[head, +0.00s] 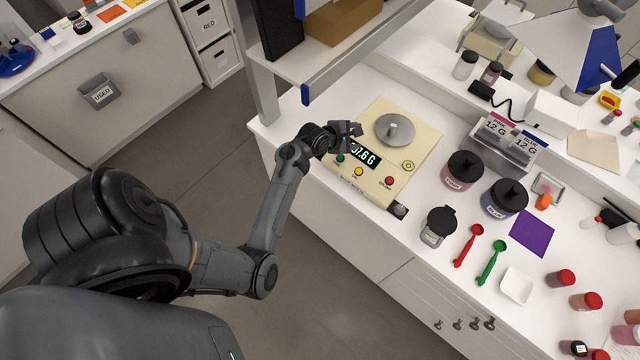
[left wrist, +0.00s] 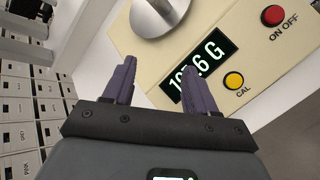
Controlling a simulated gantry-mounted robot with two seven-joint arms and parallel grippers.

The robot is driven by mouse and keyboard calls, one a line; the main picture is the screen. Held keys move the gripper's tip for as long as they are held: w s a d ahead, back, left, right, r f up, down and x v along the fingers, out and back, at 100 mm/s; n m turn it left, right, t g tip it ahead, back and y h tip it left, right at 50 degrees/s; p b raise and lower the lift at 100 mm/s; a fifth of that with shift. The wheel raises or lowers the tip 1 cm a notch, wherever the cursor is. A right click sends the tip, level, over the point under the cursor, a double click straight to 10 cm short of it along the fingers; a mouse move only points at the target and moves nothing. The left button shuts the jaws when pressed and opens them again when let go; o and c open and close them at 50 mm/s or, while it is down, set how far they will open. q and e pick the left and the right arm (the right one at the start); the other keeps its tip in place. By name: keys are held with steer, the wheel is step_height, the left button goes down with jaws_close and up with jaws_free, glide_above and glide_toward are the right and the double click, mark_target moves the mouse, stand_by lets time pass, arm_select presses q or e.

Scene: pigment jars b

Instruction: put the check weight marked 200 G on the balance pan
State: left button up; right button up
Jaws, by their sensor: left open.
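The balance (head: 372,185) is a cream box with a lit display, of which I read "7.6 G" at the end. Its round metal pan (head: 381,127) is at the back and also shows at the top of the left wrist view (left wrist: 146,24). A small silver cylinder, seemingly a weight (head: 393,128), stands upright on the pan; I cannot read any marking on it. My left gripper (head: 354,132) is beside the pan, above the display. In the left wrist view its two fingers (left wrist: 159,68) are apart with nothing between them. My right gripper is out of view.
Two dark-lidded jars (head: 463,170) (head: 504,197) stand right of the balance. A shelf post (head: 262,75) and shelf (head: 345,50) rise behind my left gripper. A red scoop (head: 468,245) and a green scoop (head: 491,262) lie at the front. Bare counter lies between balance and jars.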

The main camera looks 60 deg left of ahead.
arm_select(q)
steer(key=s+d+r+m+g, duration=0.2)
steer(key=s+d+m+g, duration=0.1)
steer(key=s+d+m, duration=0.8)
steer(key=s+d+r+m+g+h, duration=0.1)
steer(key=s+d+m+g, duration=0.3)
steer(key=s+d+m, duration=0.8)
steer(key=s+r+m, duration=0.1)
steer(key=s+m, duration=0.2)
steer(key=m, duration=0.3)
steer(key=shift+s+h, duration=0.3)
steer(key=shift+d, duration=0.1)
